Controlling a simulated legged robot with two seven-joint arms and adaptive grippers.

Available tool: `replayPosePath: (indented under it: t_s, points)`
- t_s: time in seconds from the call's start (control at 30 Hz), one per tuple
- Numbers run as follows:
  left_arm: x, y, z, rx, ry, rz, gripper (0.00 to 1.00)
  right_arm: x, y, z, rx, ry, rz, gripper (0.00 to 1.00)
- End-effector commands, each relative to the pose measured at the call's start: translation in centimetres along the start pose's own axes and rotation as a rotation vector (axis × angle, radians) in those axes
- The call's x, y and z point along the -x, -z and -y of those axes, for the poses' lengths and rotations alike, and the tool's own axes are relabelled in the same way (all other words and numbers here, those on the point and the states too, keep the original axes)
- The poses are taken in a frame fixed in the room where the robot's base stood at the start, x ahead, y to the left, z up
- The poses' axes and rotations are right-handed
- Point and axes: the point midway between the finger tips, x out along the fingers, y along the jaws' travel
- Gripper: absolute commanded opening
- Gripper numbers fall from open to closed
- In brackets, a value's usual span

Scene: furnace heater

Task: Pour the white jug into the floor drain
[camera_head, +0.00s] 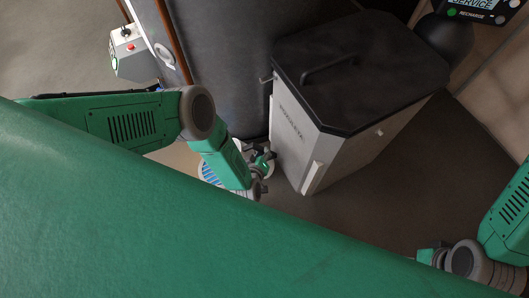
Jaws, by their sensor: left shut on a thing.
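My left gripper (264,160) is low beside the grey cabinet, small in the picture, and shut on what seems to be the white jug. The jug is mostly hidden by my wrist and fingers, so its tilt cannot be told. A pale round thing with blue slats (208,174), which looks like the floor drain, shows on the floor left of my left forearm. The forearm covers part of it, and the gripper is above or beside its right side. My right arm shows at the right edge; its gripper is hidden behind my green body.
A grey cabinet with a black handled lid (360,70) stands just right of my left gripper. A dark padded panel (225,60) is behind it. A white control box with a red button (133,50) is at upper left. The brown floor (400,175) right of the cabinet is clear.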

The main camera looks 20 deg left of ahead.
Motion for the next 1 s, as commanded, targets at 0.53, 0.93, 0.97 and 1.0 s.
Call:
replayPosePath:
  t_s: [0.53, 0.93, 0.97, 1.0]
  points:
    - [0.09, 0.44, 0.29, 0.049, -0.036, 0.005, 0.00, -0.05, 0.00, 0.00, 0.000, 0.000, 0.000, 0.40]
    - [0.33, 0.77, 0.60, 0.118, -0.085, 0.018, 0.00, -0.25, -0.01, 0.00, 0.000, 0.000, 0.000, 0.40]
    - [0.32, 0.77, 0.60, 0.118, -0.085, 0.018, 0.00, -0.24, -0.02, 0.00, 0.000, 0.000, 0.000, 0.40]
    - [0.32, 0.77, 0.60, 0.118, -0.084, 0.018, 0.00, -0.24, -0.02, 0.00, 0.000, 0.000, 0.000, 0.40]
